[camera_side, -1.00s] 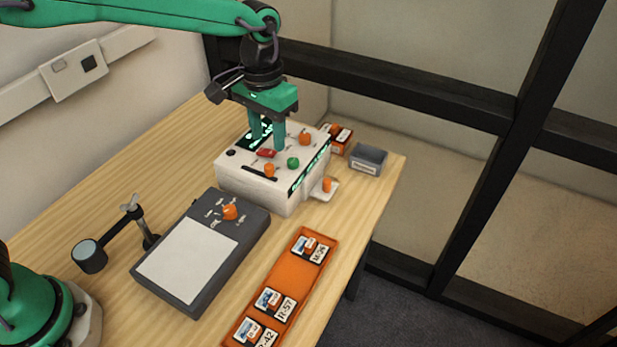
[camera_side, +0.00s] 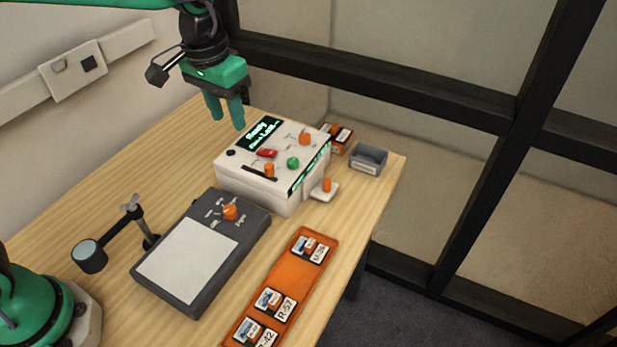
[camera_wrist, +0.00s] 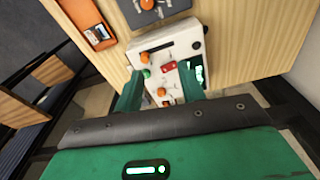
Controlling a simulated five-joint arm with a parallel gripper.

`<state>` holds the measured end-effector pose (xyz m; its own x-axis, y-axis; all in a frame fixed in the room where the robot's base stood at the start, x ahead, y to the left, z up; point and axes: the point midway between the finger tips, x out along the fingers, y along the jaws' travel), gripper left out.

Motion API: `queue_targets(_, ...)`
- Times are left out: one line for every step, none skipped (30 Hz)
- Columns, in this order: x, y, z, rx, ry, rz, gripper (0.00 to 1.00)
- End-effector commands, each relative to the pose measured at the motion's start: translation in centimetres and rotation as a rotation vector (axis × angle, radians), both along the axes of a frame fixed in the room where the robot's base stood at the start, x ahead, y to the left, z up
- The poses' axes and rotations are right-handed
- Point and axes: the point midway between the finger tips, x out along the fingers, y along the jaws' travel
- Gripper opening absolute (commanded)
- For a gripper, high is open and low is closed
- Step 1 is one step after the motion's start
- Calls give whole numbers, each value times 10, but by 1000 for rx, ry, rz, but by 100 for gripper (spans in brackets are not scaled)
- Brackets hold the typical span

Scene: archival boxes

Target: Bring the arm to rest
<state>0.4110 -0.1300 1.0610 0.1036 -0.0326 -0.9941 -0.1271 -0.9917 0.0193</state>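My gripper (camera_side: 226,120) hangs in the air behind and to the left of the white control box (camera_side: 238,180) in the side view, above the back of the table. Its two green fingers point down and stand apart with nothing between them. In the wrist view the fingers of my gripper (camera_wrist: 160,90) are also apart, with the white box (camera_wrist: 160,52) seen below and beyond them. The box carries a lit screen (camera_side: 262,133), orange knobs, a red switch (camera_side: 266,153) and a green button (camera_side: 293,162).
A dark grey light-pad device (camera_side: 188,262) with an orange knob lies in front of the box. An orange tray (camera_side: 285,290) holds labelled cartridges. A grey bin (camera_side: 368,160) and an orange box (camera_side: 340,136) stand at the back right. A jointed stand (camera_side: 120,233) is at the left.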

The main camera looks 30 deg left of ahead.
Motion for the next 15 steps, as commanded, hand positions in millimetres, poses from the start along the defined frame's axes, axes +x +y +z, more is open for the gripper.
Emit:
queue_targets(-8, 9, 7, -5, -18, 9, 40)
queue_targets(-12, 14, 10, -7, -29, 12, 40)
queue_targets(-17, 20, 14, -10, -42, 16, 40)
queue_targets(-22, 24, 17, -11, -50, 20, 40)
queue_targets(-26, 28, 19, -13, -58, 23, 40)
queue_targets(-32, 34, 22, -16, -71, 26, 40)
queue_targets(-37, 38, 25, -17, -81, 30, 40)
queue_targets(-41, 42, 27, -18, -91, 33, 40)
queue_targets(-47, 47, 29, -20, -104, 38, 40)
queue_targets(-52, 51, 31, -21, -111, 41, 40)
queue_targets(-57, 55, 32, -22, -121, 44, 40)
queue_targets(-63, 60, 34, -23, -135, 47, 40)
queue_targets(-68, 64, 35, -25, -144, 50, 40)
queue_targets(-73, 67, 36, -25, -154, 54, 40)
queue_targets(-79, 72, 37, -25, -166, 59, 40)
